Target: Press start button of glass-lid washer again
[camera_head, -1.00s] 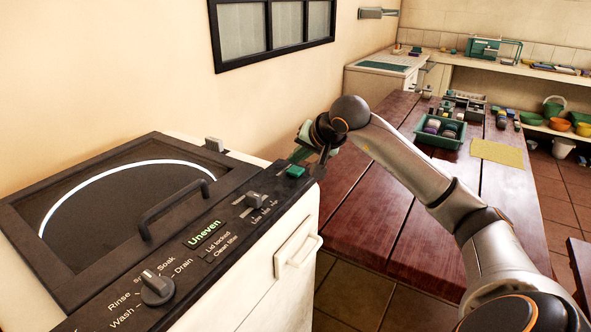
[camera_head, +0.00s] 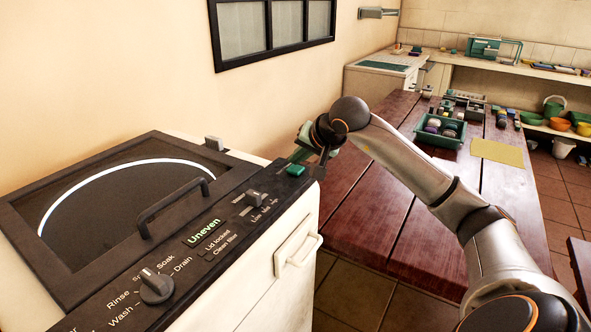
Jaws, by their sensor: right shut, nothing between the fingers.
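The glass-lid washer (camera_head: 255,262) stands at the left with its dark-framed glass lid (camera_head: 125,210) down. Its black panel has a program knob (camera_head: 157,287), a small slider knob (camera_head: 254,197) and a lit display (camera_head: 205,232) reading "Uneven". The green start button (camera_head: 295,170) is at the panel's far right end. My right gripper (camera_head: 305,152) is shut and empty, just behind and above the button. I cannot tell whether its fingertips touch the button. My left gripper is not in view.
A dark red wooden table (camera_head: 365,210) stands right of the washer, under my right arm. On it are a green crate (camera_head: 441,131) with round items and a yellow cloth (camera_head: 497,151). A wall with a barred window (camera_head: 272,28) is behind the washer.

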